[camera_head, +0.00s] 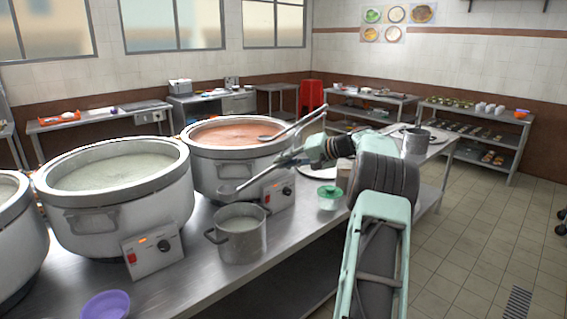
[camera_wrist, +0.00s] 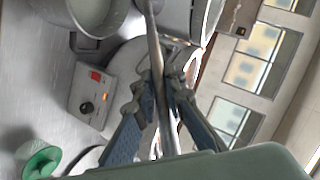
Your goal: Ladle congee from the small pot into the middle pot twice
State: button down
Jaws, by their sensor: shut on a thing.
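My gripper (camera_head: 291,160) is shut on the handle of a metal ladle (camera_head: 228,192). The ladle's bowl hangs above the small pot (camera_head: 240,235), near its back rim; I cannot tell whether it holds congee. The wrist view shows the fingers (camera_wrist: 160,100) closed around the handle (camera_wrist: 154,45). The small pot, with pale congee, is cut off at the top left there (camera_wrist: 115,22). The middle pot (camera_head: 160,205) is large and holds pale congee, left of the small pot.
A large pot (camera_head: 205,175) of reddish food with another ladle (camera_head: 268,138) stands behind the small pot. Another large pot (camera_head: 20,250) is cut off at left. Control boxes (camera_head: 153,252) front the pots.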

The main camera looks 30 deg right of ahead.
jog(key=shift+w+a, duration=0.55)
jog(key=shift+a, duration=0.2)
jog(key=w+a+g+h+p, duration=0.1)
jog(key=a+p, duration=0.1)
jog(key=w+a+f+n+g+h+p, duration=0.1)
jog(key=w+a+p, duration=0.1)
jog(key=p, duration=0.1)
jog(key=w+a+n+g+h+p, duration=0.1)
jog(key=a+h+p, duration=0.1)
jog(key=a, duration=0.1)
jog(key=shift+w+f+g+p, duration=0.25)
jog(key=shift+f+g+p, duration=0.05)
jog(key=shift+g+p, duration=0.1)
jog(key=s+d+f+t+y+b, duration=0.1)
jog(key=s+d+f+b, duration=0.1)
jog(key=f+b, duration=0.4)
jog(key=s+d+f+m+t+y+b, duration=0.1)
jog(key=d+f+b, duration=0.3)
jog(key=b, duration=0.6)
notch_tip(320, 180, down, 3)
jog(key=shift+s+d+r+t+y, duration=0.2)
jog(key=shift+s+d+t+y, duration=0.15)
jog(key=shift+s, duration=0.25)
jog(key=shift+a, duration=0.1)
